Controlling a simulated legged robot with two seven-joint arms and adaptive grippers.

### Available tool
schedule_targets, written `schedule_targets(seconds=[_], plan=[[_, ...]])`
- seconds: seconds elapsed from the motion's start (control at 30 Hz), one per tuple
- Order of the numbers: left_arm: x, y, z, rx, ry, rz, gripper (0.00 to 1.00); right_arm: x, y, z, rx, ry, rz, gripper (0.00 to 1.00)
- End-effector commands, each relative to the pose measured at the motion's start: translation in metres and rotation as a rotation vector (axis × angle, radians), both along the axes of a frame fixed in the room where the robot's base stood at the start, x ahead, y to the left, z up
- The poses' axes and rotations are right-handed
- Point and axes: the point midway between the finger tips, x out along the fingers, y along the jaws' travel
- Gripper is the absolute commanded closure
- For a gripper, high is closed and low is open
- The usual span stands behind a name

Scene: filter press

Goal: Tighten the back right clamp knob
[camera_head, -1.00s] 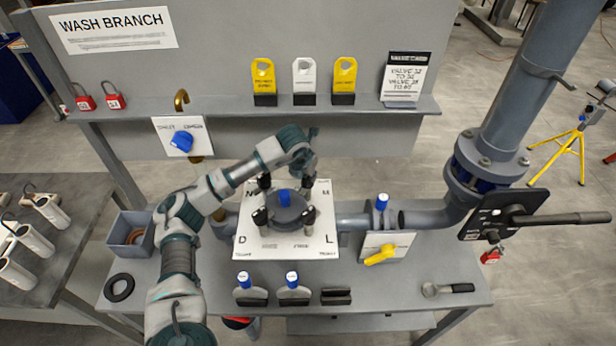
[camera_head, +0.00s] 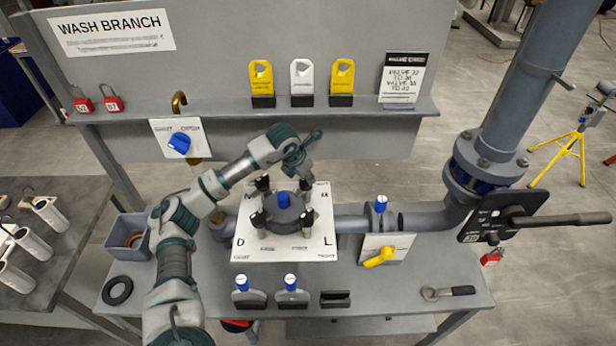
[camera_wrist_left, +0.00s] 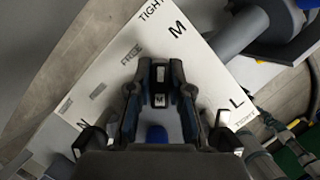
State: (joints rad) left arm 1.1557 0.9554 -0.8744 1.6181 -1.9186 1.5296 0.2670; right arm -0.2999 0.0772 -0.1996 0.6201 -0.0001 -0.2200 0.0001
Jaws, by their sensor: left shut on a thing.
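The filter housing (camera_head: 285,212) with a blue top (camera_head: 284,199) sits on a white lettered plate (camera_head: 243,250). Dark clamp knobs stand around it: front left (camera_head: 259,219), front right (camera_head: 308,215) and back left (camera_head: 263,182). My left gripper (camera_head: 305,180) reaches down from behind at the back right corner, near the M, and mostly hides the knob there. In the left wrist view, my left gripper (camera_wrist_left: 160,92) is shut on the black back right clamp knob (camera_wrist_left: 160,74). The blue top (camera_wrist_left: 157,134) shows below it. My right gripper is not in view.
A pipe (camera_head: 350,222) runs right from the housing to a yellow-handled valve (camera_head: 380,257). Two blue-capped parts (camera_head: 291,290) stand at the front. A wrench (camera_head: 448,291) lies front right, and a grey bin (camera_head: 128,238) stands left. The shelf panel rises behind.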

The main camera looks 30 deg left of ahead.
Motion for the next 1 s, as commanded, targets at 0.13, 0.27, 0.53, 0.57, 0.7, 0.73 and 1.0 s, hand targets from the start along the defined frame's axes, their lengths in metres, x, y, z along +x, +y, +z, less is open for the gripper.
schedule_targets(seconds=[0.13, 0.27, 0.53, 0.57, 0.7, 0.73, 1.0], plan=[[-0.002, 0.002, -0.002, 0.005, 0.010, 0.001, 0.74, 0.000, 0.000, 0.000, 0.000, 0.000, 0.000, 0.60], [-0.001, 0.001, -0.002, 0.004, 0.008, 0.002, 0.56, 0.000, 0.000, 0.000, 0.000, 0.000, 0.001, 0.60], [0.001, 0.001, 0.000, 0.003, 0.005, 0.002, 0.56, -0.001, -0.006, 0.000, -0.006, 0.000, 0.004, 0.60], [0.001, 0.001, 0.001, 0.003, 0.004, 0.002, 0.56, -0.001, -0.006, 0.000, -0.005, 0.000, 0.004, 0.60], [-0.007, 0.003, 0.018, 0.003, 0.001, 0.001, 0.56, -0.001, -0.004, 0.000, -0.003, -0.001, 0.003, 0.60], [-0.009, 0.004, 0.023, 0.003, 0.001, 0.002, 0.56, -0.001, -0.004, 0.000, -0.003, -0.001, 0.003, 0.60], [-0.066, 0.023, 0.043, 0.006, 0.008, 0.005, 0.56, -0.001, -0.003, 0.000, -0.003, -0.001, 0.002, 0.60]])
